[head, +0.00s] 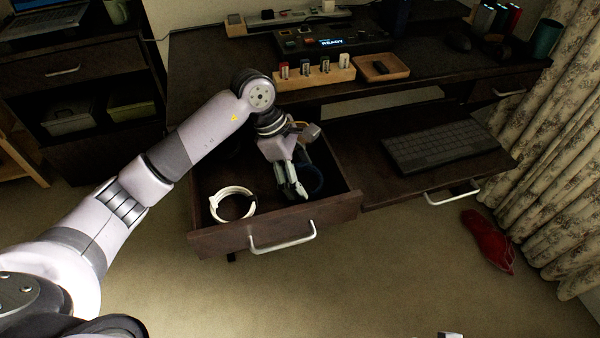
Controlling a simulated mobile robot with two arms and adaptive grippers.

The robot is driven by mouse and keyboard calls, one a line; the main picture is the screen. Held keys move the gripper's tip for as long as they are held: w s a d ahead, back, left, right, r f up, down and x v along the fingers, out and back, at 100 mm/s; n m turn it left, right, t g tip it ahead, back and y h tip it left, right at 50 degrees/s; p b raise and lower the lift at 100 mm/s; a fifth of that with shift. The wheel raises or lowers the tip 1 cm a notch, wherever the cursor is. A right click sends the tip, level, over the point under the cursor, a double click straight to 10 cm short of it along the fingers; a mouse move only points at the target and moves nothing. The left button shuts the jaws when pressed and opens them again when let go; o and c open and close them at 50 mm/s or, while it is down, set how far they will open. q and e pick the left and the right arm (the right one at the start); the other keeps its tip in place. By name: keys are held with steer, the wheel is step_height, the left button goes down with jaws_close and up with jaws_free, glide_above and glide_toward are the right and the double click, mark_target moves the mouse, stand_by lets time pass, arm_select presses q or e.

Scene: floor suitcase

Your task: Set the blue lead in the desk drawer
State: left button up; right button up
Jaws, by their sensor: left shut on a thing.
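The desk drawer (206,243) is pulled open at the left of the desk. My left gripper (298,190) reaches down inside it, at the right part of the drawer. It is shut on the blue lead (315,181), a dark blue coil low inside the drawer. The fingers hide part of the coil, and I cannot tell whether it touches the drawer floor. A white coiled lead (232,203) lies in the left part of the drawer. Only a small grey tip, likely of my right gripper (450,335), shows at the bottom edge.
A keyboard (440,147) lies on a pulled-out tray right of the drawer. A wooden holder with several small sticks (313,76) and a small wooden tray (381,68) stand on the desk. A red item (487,241) lies on the floor by the curtain (555,170).

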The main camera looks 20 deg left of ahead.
arm_select(q)
steer(key=o, duration=1.1)
steer(key=shift+o, duration=0.2)
arm_select(e)
steer(key=shift+r, duration=0.15)
arm_select(q)
steer(key=shift+r, duration=0.1)
steer(key=p+v, duration=0.1)
steer(key=v, duration=1.1)
steer(key=shift+p, duration=0.4)
arm_select(e)
step_height(320, 180, down, 6)
steer(key=shift+w, duration=0.3)
